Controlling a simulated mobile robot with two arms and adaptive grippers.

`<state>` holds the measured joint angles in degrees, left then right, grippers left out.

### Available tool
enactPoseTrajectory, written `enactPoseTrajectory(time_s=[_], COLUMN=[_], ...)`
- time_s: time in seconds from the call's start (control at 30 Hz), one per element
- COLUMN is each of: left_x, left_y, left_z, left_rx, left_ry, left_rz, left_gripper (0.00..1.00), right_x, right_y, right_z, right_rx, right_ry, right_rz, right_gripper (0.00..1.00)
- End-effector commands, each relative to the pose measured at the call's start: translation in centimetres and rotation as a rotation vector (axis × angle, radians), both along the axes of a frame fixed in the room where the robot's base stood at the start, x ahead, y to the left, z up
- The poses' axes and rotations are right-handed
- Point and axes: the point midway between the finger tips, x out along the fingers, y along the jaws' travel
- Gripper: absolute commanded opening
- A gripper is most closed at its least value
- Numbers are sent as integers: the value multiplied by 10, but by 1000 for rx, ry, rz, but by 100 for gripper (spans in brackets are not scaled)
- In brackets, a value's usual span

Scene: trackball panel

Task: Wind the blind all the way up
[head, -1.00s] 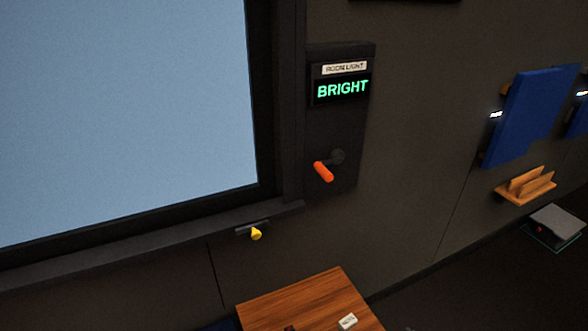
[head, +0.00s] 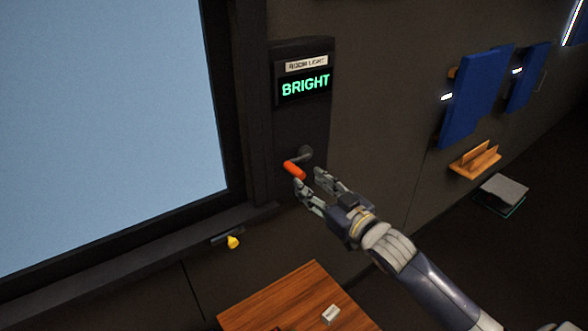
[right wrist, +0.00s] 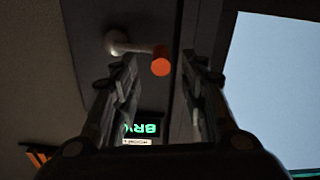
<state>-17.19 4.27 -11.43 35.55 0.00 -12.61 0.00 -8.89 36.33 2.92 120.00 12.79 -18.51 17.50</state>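The panel's display (head: 305,85) reads BRIGHT under a ROOM LIGHT label. The window (head: 110,130) shows plain pale blue, with no blind visible in the part in view. My left gripper is not in view.
A yellow knob (head: 233,242) sticks out below the window sill (head: 140,246). A wooden table (head: 270,300) with a small white block (head: 330,314) stands below. Blue panels (head: 473,95) and a wooden holder (head: 475,160) are on the wall at right.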

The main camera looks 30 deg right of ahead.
Motion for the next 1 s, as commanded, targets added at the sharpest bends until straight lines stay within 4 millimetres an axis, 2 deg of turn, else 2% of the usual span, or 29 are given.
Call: enactPoseTrajectory(time_s=[0.2,0.4,0.57,0.83,0.87,1.0], left_x=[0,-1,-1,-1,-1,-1], left_y=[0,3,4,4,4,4], left_z=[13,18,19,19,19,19], left_rx=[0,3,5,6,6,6], left_ry=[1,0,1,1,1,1], left_rz=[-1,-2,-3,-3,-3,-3], left_gripper=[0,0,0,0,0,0], right_x=[38,61,69,70,70,70], right_y=[5,9,10,10,10,10], right_z=[3,1,0,0,0,-1], right_rx=[2,1,0,0,0,0], right_ry=[-2,1,1,1,1,1], right_rz=[-1,0,0,1,1,0], right_gripper=[40,40,40,40,35,3])
